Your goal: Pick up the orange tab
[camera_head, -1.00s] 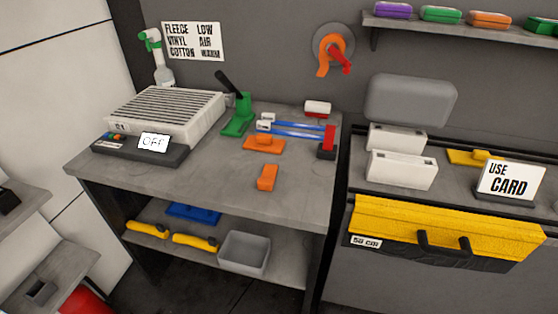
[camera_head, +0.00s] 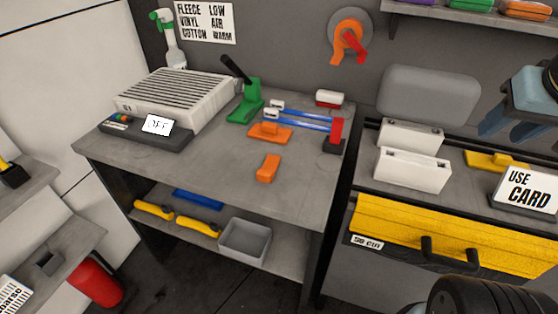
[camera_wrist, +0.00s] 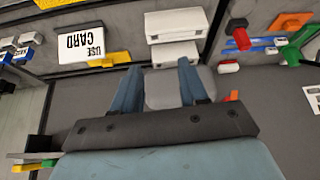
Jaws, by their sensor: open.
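A small orange block (camera_head: 268,168) lies alone near the front middle of the grey workbench; it looks like the orange tab. Another orange piece (camera_head: 270,132), flat with a raised part, lies behind it beside the blue strips (camera_head: 300,120). My gripper (camera_head: 508,132) is at the right, by the wall panel above the white boxes, well away from the orange block. Its two blue fingers are apart with nothing between them, as the wrist view also shows (camera_wrist: 160,72). In that upside-down view, the loose orange block cannot be made out.
A green tool (camera_head: 245,105) and a grilled grey unit (camera_head: 175,100) stand at the bench's left and back. A "USE CARD" sign (camera_head: 528,190), white boxes (camera_head: 412,170) and a yellow-fronted case (camera_head: 440,235) are at right. The bench front around the orange block is clear.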

